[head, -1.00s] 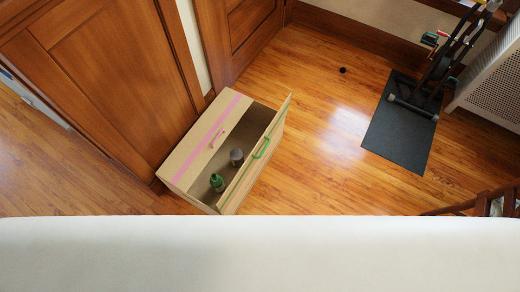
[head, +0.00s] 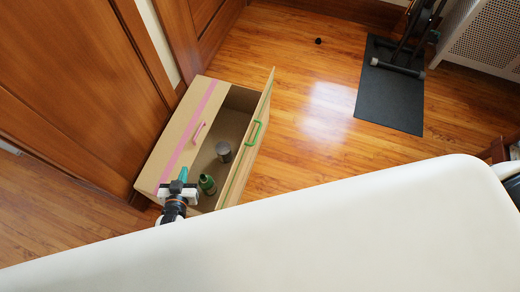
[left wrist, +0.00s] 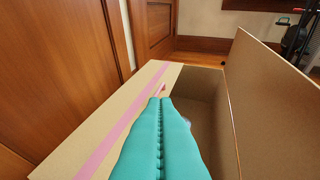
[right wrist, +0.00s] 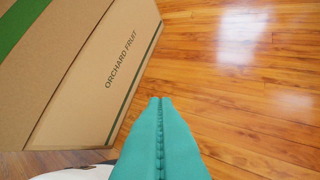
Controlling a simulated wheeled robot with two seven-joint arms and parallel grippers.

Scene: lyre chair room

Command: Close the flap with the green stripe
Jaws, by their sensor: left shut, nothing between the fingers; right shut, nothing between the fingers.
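The cardboard box (head: 160,172) stands on the floor with its green-striped flap (head: 262,112) raised at the right, carrying a green handle (head: 254,134). The raised flap's inner face shows in the left wrist view (left wrist: 275,90). The pink-striped flap (head: 188,122) lies flat over the left half; it also shows in the left wrist view (left wrist: 110,120). My left gripper (head: 184,172) is shut and empty above the box's near end. My right gripper (right wrist: 160,100) is shut and empty, beside the box's printed side (right wrist: 110,75); a green stripe (right wrist: 22,22) shows at upper left there.
A grey can (head: 223,152) and a green bottle (head: 207,184) stand inside the box. Wooden doors (head: 70,90) rise close to its left. A black mat (head: 390,95) with equipment lies at the far right. Floor right of the box is clear.

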